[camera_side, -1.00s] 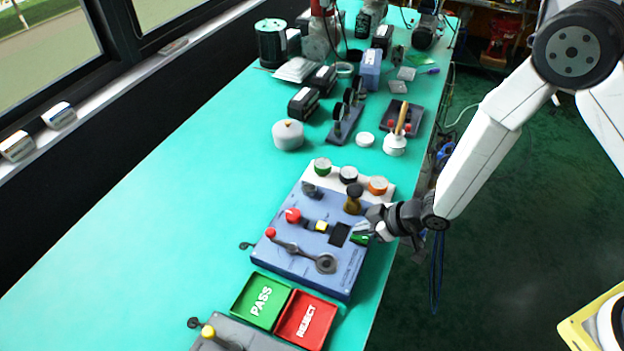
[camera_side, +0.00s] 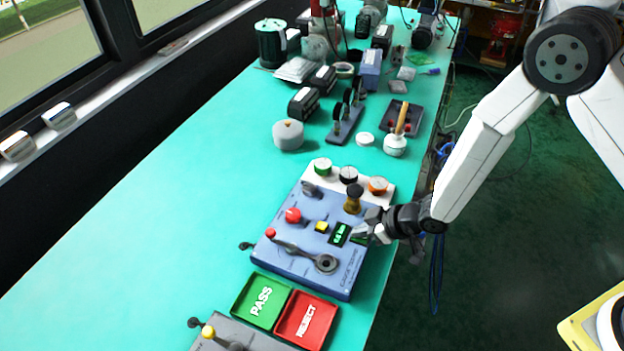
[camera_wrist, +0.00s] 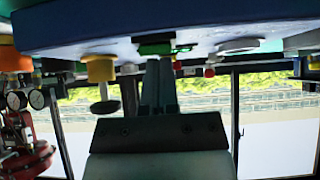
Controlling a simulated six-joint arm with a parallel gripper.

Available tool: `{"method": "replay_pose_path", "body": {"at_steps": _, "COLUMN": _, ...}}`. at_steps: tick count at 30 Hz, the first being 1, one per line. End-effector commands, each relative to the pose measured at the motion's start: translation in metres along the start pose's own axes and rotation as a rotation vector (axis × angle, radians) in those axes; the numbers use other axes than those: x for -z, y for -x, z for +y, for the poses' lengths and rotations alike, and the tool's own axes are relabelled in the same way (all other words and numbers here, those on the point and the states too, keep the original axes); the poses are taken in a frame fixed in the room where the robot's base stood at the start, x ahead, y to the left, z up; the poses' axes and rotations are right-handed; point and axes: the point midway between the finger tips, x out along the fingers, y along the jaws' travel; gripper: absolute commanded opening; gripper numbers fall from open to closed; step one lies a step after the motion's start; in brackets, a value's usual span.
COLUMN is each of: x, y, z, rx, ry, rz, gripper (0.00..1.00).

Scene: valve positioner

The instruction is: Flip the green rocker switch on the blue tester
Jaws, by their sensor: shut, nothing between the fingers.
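The blue tester (camera_side: 290,262) sits near the right edge of the teal bench in the side view. In the wrist view, which looks upside down, the green switch (camera_wrist: 156,48) is right at the tips of my gripper (camera_wrist: 160,62). The fingers are shut and empty; I cannot tell whether they touch the switch.
The tester also carries a red knob (camera_side: 293,215), a yellow button (camera_side: 321,227), a red-tipped lever (camera_side: 298,249) and a brass-coloured knob (camera_side: 353,199) close to my gripper. A green PASS tray (camera_side: 262,300) and a red REJECT tray (camera_side: 307,320) lie in front. The bench's left is clear.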

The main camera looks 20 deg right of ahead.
Motion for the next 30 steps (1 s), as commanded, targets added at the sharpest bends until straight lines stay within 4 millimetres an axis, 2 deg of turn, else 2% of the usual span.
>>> {"method": "replay_pose_path", "body": {"at_steps": 15, "x": 0.011, "y": -0.010, "z": 0.000, "rx": 0.001, "ry": 0.000, "rz": -0.001, "gripper": 0.00}}
{"method": "replay_pose_path", "body": {"at_steps": 30, "x": 0.013, "y": -0.009, "z": 0.000, "rx": 0.000, "ry": 0.000, "rz": -0.001, "gripper": 0.00}}
